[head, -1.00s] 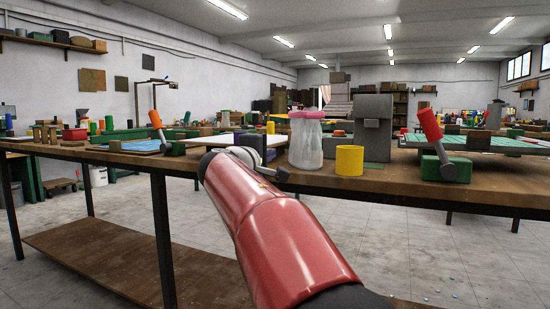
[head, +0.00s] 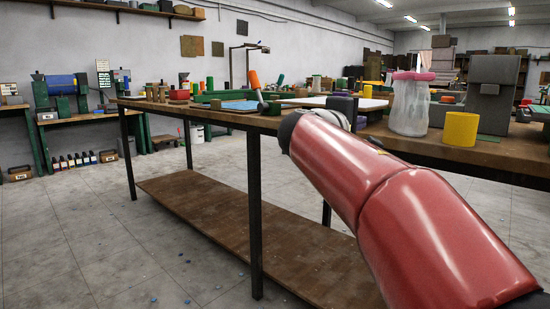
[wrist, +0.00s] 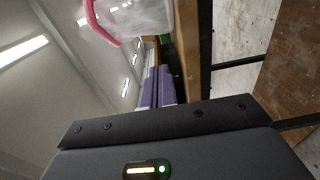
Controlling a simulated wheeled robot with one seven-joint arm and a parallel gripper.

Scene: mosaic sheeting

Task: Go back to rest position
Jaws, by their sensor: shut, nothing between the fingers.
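My red arm reaches from the lower right of the head view toward the long wooden bench (head: 205,112). Its far end is beside the bench's near edge. My gripper (wrist: 156,88) shows in the wrist view as two purple fingers side by side, shut with nothing between them. Its dark body fills the bottom of that view. In the head view the arm hides most of the gripper. A clear jar with a pink lid (head: 409,105) stands on the bench, to the right of the arm's end. It also shows close by in the wrist view (wrist: 140,18), apart from the fingers.
A yellow cylinder (head: 460,129) and a grey block fixture (head: 490,100) stand right of the jar. An orange-handled lever (head: 255,80) and a blue sheet (head: 240,106) are farther left. The bench has a low shelf (head: 215,215).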

